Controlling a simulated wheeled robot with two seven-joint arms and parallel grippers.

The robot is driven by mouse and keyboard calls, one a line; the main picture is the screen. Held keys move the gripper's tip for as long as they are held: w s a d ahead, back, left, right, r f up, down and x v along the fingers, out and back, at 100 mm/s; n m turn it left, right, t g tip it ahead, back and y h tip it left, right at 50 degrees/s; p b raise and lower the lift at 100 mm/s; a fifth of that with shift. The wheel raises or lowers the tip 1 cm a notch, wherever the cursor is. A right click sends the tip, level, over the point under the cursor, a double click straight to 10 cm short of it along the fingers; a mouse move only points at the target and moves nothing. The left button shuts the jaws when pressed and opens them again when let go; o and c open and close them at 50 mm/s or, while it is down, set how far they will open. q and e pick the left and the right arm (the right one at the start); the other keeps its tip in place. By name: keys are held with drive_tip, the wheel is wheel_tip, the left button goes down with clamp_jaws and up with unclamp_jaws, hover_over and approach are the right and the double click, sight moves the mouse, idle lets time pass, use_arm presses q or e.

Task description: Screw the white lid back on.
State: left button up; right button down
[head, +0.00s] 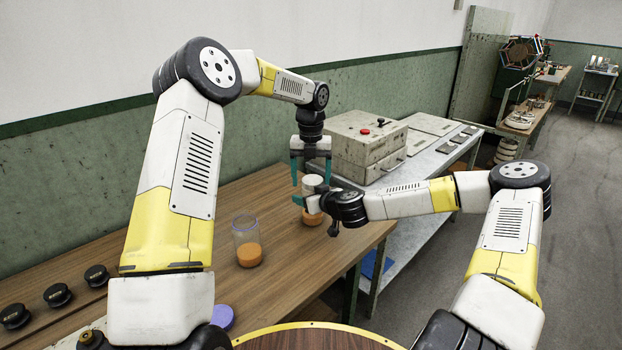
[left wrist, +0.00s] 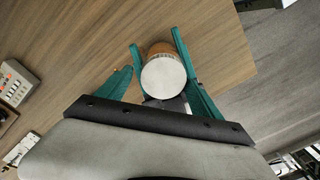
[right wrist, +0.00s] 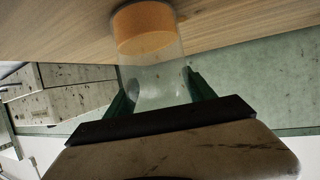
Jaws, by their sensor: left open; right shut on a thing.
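The white lid (head: 312,184) sits on top of a clear jar with orange contents (head: 313,218); whether it is threaded on, I cannot tell. My right gripper (head: 309,201) reaches in from the side and is shut on this jar just below the lid. The right wrist view shows the jar (right wrist: 147,65) upside down in the picture, its lid end hidden. My left gripper (head: 311,175) points down from above, open, its fingers at either side of the lid. In the left wrist view the lid's round top (left wrist: 163,77) shows between the fingers.
A second clear jar with a blue rim (head: 246,241) stands open on the wooden table (head: 190,245). A purple lid (head: 223,316) lies nearer me. Several black knobs (head: 57,295) are at far left. A grey box (head: 366,143) stands behind my grippers.

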use_arm(q)
drive_tip(key=shift+w, duration=0.1)
idle(0.3)
drive_tip(key=shift+r, duration=0.25)
wheel_tip(320, 180, up, 4)
drive_tip(key=shift+r, duration=0.1)
drive_tip(key=shift+c, duration=0.4)
